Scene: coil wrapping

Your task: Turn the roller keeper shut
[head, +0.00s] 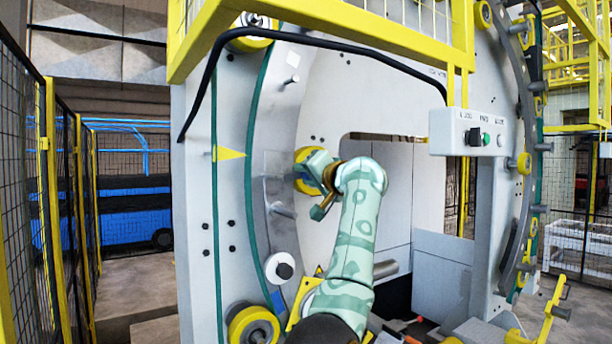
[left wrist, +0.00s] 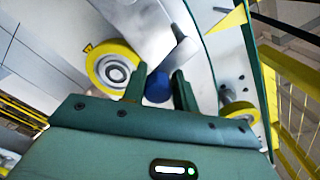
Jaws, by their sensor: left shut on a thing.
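My left gripper (head: 318,190) is at the yellow-rimmed roller (head: 303,170) on the inner side of the big ring. In the head view, my gripper and wrist cover the knob. My right gripper is not in view.
The grey ring (head: 268,150) curves behind my arm, with pins on its face and another yellow roller (head: 253,326) below. A white button box (head: 468,132) hangs at the right. Yellow frame beams (head: 330,22) cross above. Mesh fencing (head: 62,190) stands at the left.

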